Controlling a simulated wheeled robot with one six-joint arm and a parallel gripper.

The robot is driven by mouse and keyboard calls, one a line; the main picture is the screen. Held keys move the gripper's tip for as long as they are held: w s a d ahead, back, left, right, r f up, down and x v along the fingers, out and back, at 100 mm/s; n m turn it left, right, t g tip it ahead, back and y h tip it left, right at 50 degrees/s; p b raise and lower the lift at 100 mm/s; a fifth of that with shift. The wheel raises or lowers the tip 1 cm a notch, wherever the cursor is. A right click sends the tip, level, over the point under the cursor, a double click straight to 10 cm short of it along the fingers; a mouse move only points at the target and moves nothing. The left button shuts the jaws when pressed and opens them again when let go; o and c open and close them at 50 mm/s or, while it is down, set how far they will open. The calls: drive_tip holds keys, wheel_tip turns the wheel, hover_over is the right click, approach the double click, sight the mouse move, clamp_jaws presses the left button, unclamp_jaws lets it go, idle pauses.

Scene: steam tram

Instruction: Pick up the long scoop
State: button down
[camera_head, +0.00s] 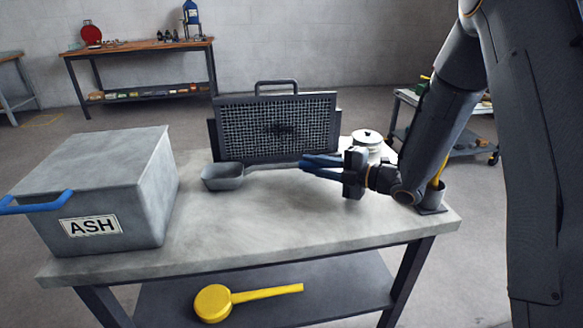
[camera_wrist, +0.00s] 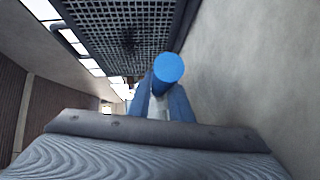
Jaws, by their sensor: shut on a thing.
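The long scoop (camera_head: 222,179) has a grey rectangular pan and a thin handle running right in front of the mesh screen. Its pan is at the worktop; I cannot tell whether it touches. My gripper (camera_head: 318,166) is at the right end of the handle, shut on it, with dark blue fingers. In the wrist view, the scoop's round blue grip end (camera_wrist: 168,67) shows between the fingers of my gripper (camera_wrist: 165,105). The fingers hide part of the handle, and the pan does not show in that view.
A grey box labelled ASH (camera_head: 110,195) stands left. The mesh screen (camera_head: 278,128) stands close behind the scoop. A white lidded pot (camera_head: 367,140) and a grey holder (camera_head: 432,196) are right. A yellow ladle (camera_head: 213,303) lies on the lower shelf. The front worktop (camera_head: 290,220) is clear.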

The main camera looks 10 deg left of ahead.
wheel_tip(320, 180, up, 10)
drive_tip(key=shift+f, duration=0.15)
idle(0.3)
idle(1.4)
drive_tip(key=r+p, duration=0.2)
drive_tip(key=s+r+p, duration=0.1)
drive_tip(key=r+p, duration=0.2)
drive_tip(key=shift+s+r, duration=0.1)
drive_tip(key=shift+s, duration=0.1)
idle(1.0)
drive_tip(key=f+p, duration=0.1)
drive_tip(key=f, duration=0.1)
drive_tip(key=w+f+p, duration=0.1)
drive_tip(key=f+p, duration=0.1)
drive_tip(key=f, duration=0.1)
drive_tip(key=shift+w, duration=0.2)
drive_tip(key=shift+f+p, duration=1.1)
drive_tip(key=shift+f, duration=3.9)
